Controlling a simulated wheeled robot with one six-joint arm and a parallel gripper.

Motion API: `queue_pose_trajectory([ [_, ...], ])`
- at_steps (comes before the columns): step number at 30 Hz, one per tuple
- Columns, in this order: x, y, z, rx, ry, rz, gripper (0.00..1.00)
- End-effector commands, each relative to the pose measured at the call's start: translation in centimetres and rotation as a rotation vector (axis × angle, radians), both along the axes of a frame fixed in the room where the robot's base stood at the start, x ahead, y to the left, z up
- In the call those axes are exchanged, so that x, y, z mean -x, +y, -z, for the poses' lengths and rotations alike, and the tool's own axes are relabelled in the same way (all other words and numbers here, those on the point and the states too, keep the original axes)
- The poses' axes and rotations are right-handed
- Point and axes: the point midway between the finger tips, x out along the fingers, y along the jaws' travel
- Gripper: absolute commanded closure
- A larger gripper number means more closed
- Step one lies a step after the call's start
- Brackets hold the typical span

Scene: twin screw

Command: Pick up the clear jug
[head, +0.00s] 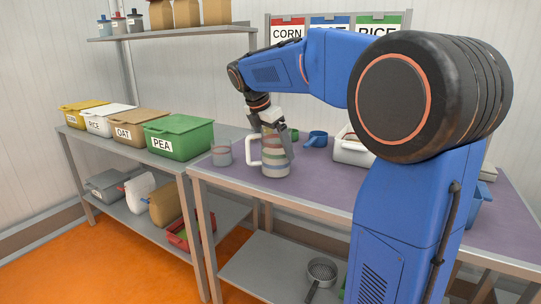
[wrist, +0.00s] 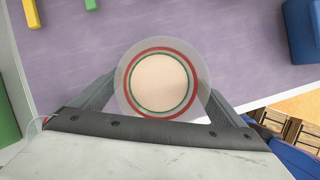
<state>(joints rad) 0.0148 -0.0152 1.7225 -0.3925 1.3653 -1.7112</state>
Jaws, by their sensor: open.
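The clear jug (head: 275,168) stands upright on the purple-topped table, near its left front part. It has coloured bands and a pale handle on its left side. My gripper (head: 277,148) is around the jug's upper part, pointing down, with a finger on either side. In the wrist view the jug (wrist: 162,82) is seen from above as a round rim with red and green rings and pale contents or base. It sits between the open fingers of my gripper (wrist: 162,98). I cannot tell whether the fingers touch its sides.
A small clear cup (head: 221,155) stands left of the jug. A blue scoop (head: 317,139) and a green cup (head: 292,135) lie behind right. A white tub (head: 352,148) stands farther right. A green PEA bin (head: 180,138) is on the left shelf.

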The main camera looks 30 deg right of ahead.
Motion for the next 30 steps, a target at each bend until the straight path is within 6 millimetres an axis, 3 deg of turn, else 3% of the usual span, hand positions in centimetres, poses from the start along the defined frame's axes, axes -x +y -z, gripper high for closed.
queue_pose_trajectory([
  [8,0.0,-0.1,0.3,0.000,-0.001,0.000,0.06],
  [17,0.0,-0.1,0.2,0.001,-0.002,0.000,0.75],
  [25,-0.1,-0.1,-0.1,0.001,-0.002,0.000,0.76],
  [30,-0.1,-0.1,-2.1,0.000,-0.004,0.001,0.76],
])
